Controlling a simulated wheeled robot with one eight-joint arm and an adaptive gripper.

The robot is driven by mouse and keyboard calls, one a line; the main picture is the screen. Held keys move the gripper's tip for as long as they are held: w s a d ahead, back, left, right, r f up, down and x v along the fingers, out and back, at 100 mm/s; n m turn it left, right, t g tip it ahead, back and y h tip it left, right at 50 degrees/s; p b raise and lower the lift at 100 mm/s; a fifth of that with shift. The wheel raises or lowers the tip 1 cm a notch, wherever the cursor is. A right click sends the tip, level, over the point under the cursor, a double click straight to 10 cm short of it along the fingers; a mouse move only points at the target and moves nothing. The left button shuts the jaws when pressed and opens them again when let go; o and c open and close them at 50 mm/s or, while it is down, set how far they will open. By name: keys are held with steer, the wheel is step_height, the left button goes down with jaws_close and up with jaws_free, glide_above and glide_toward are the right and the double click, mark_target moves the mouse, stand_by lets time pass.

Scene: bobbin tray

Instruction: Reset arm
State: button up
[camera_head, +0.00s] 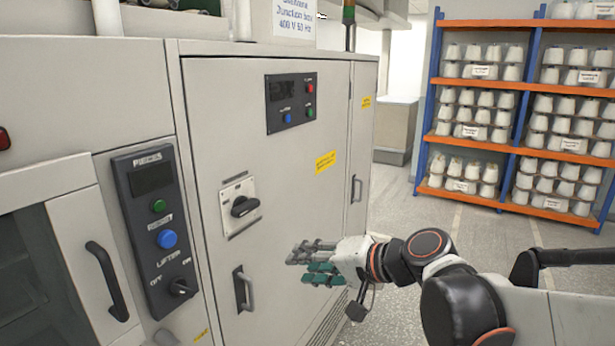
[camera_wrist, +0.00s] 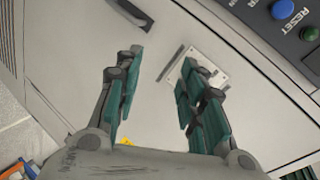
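My gripper (camera_head: 313,266) is in front of the grey electrical cabinet in the head view, low and right of the cabinet's rotary switch. My arm reaches in from the right side. In the wrist view, the two teal-padded fingers of my gripper (camera_wrist: 158,95) are spread apart with nothing between them. The cabinet door (camera_wrist: 85,45) lies beyond the fingers. No bobbin is held.
The cabinet (camera_head: 290,200) bears a rotary switch (camera_head: 241,206), a handle (camera_head: 244,289) and an upper button panel (camera_head: 291,101). A control panel (camera_head: 155,230) is at the left. Orange-and-blue shelves (camera_head: 520,87) with many white bobbins stand behind at the right. Open floor lies before them.

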steer(key=s+d+f+n+h, duration=0.1)
steer(key=s+d+f+h, duration=0.2)
steer(key=s+d+h, duration=0.2)
steer(key=s+d+f+n+h, duration=0.2)
steer(key=s+d+f+h, duration=0.2)
steer(key=s+d, duration=0.8)
steer(key=d+h, duration=0.1)
steer(key=d, duration=0.2)
steer(key=shift+s+g, duration=0.15)
steer(key=shift+g, duration=0.15)
steer(key=shift+a, duration=0.1)
